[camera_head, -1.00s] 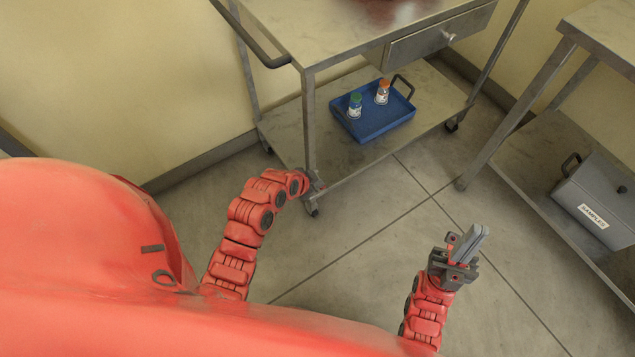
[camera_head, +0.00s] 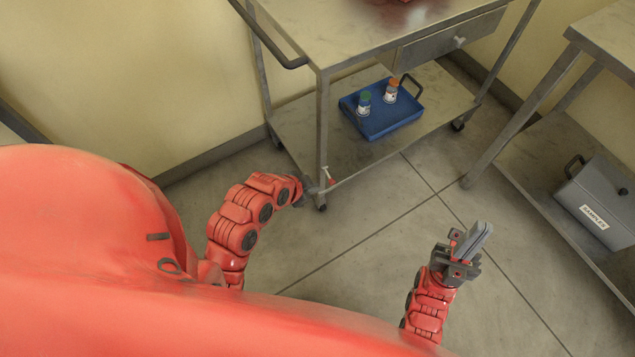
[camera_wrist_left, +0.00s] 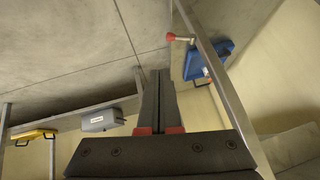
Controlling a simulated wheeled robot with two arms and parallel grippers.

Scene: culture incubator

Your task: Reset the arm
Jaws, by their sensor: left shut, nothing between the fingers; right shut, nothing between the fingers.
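My left arm (camera_head: 240,220) is bent and reaches toward the cart's near leg. In the head view its wrist end is beside the foot of that leg, and its fingers are largely hidden there. In the left wrist view my left gripper (camera_wrist_left: 159,95) has its two dark fingers together with nothing between them. My right gripper (camera_head: 478,240) stands above the bare floor at the lower right, its grey fingers together and empty, pointing up and right.
The metal cart (camera_head: 322,130) carries a blue tray (camera_head: 385,128) on its lower shelf, with a green-capped bottle (camera_head: 364,104) and an orange-capped bottle (camera_head: 391,91). A grey samples box (camera_head: 598,205) sits on a right-hand shelf. A red-tipped piece (camera_wrist_left: 172,37) is near the cart leg.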

